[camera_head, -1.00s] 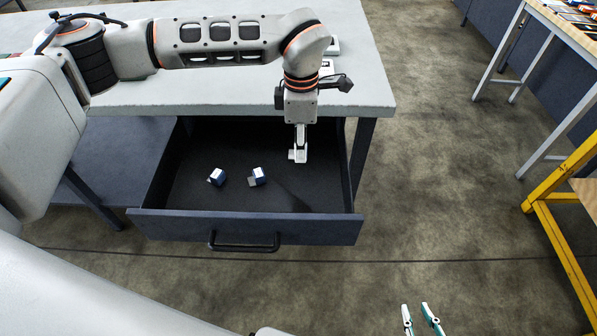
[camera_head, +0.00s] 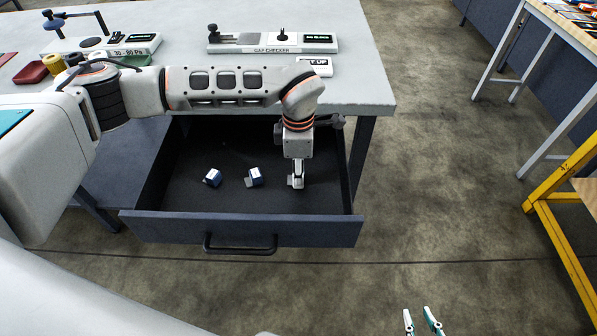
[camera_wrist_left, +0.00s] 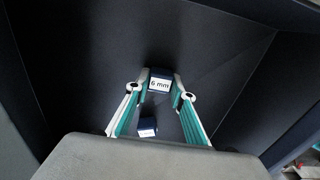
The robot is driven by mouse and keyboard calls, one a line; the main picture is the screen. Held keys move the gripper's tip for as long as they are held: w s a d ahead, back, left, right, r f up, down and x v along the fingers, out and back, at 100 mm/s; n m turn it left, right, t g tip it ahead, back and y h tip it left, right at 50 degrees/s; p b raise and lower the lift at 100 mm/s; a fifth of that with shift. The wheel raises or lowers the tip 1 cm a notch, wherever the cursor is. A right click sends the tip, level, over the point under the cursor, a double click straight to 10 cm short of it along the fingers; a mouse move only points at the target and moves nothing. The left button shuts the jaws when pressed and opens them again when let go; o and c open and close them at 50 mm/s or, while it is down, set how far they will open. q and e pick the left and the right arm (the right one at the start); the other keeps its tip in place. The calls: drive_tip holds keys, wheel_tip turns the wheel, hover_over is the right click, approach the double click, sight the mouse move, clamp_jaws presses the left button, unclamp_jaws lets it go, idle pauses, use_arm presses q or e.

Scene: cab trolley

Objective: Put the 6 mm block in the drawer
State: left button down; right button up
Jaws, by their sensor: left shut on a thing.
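The drawer (camera_head: 320,231) is pulled out below the bench top. My left gripper (camera_head: 296,182) reaches down into it at the right side, and it also shows in the left wrist view (camera_wrist_left: 161,80). It is shut on the 6 mm block (camera_wrist_left: 160,85), a dark blue block with a white "6 mm" label, held between the fingertips. Whether the block touches the drawer floor I cannot tell. My right gripper (camera_head: 423,321) is at the bottom edge of the head view, over the floor, with its teal fingers apart and nothing visible between them.
Two blue and white blocks, a left one (camera_head: 212,178) and a right one (camera_head: 254,177), lie in the drawer. The gap checker (camera_head: 272,45) and a sign (camera_head: 314,66) are on the bench top (camera_head: 362,90). A yellow frame (camera_head: 560,190) stands at right.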

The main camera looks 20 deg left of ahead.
use_arm(q)
drive_tip(key=c, duration=1.7)
unclamp_jaws()
drive_tip(key=shift+f, duration=0.15)
wheel_tip(320, 180, up, 12)
drive_tip(key=shift+r+p, duration=0.2)
drive_tip(key=shift+p, duration=0.7)
